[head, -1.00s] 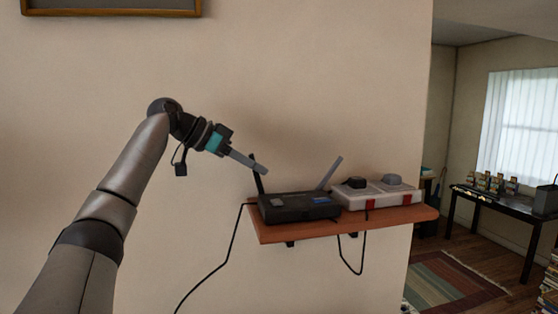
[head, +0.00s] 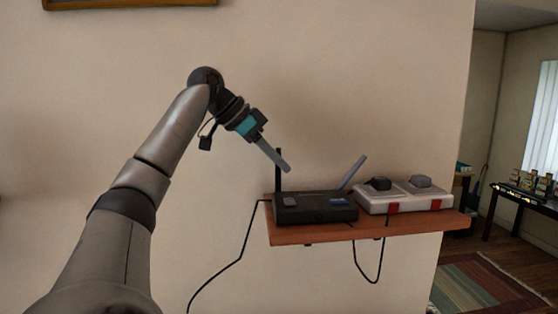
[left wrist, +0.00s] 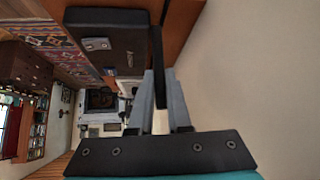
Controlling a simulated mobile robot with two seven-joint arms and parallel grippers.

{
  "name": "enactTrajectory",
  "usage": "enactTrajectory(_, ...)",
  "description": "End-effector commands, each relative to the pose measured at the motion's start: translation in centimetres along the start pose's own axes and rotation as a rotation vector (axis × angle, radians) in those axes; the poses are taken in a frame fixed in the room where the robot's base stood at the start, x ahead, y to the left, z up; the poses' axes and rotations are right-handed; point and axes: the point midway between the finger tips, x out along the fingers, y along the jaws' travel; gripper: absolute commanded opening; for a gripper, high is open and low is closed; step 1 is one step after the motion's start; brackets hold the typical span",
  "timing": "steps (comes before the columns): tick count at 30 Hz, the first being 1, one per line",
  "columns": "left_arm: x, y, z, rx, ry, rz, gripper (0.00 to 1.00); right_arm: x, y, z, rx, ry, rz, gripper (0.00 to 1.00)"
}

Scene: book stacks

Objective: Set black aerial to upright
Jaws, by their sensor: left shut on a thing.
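The black aerial (head: 278,168) stands close to upright at the left back of the black router (head: 312,208) on a wall shelf. My left gripper (head: 287,168) comes down from the upper left, its grey fingers at the aerial. In the left wrist view the black aerial (left wrist: 157,45) runs between the two fingertips of the left gripper (left wrist: 159,75), which is shut on it. The router (left wrist: 108,42) shows beside it there. A grey aerial (head: 353,172) at the router's right leans to the right. My right gripper is not in view.
The wooden shelf (head: 300,237) also carries a white box (head: 403,197) with red marks and dark plugs on top, right of the router. Black cables (head: 240,257) hang below. The wall around the arm is bare; a framed picture (head: 130,4) hangs above.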

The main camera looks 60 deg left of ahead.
Motion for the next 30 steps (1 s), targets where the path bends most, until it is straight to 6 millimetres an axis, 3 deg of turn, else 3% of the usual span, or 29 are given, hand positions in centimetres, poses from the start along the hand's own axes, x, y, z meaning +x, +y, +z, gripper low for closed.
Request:
enactTrajectory(1, 0.0, 0.0, 0.1, -0.001, -0.007, -0.001, 0.0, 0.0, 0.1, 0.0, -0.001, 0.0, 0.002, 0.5)
enactTrajectory(2, 0.0, 0.0, 0.1, -0.001, -0.006, 0.0, 0.19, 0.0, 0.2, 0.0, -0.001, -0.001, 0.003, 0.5)
enactTrajectory(9, 0.0, 0.0, 0.1, 0.0, -0.003, 0.0, 0.46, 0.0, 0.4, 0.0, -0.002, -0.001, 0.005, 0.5)
enactTrajectory(20, -0.7, 0.0, 0.0, 0.0, 0.0, -0.001, 0.47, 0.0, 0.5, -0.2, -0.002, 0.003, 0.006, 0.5)
enactTrajectory(25, -3.5, -0.1, -0.1, -0.001, 0.001, -0.004, 0.47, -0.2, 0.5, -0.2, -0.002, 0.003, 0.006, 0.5)
enactTrajectory(30, -7.9, -0.1, -0.2, -0.001, 0.001, -0.005, 0.47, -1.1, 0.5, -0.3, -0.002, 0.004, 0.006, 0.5)
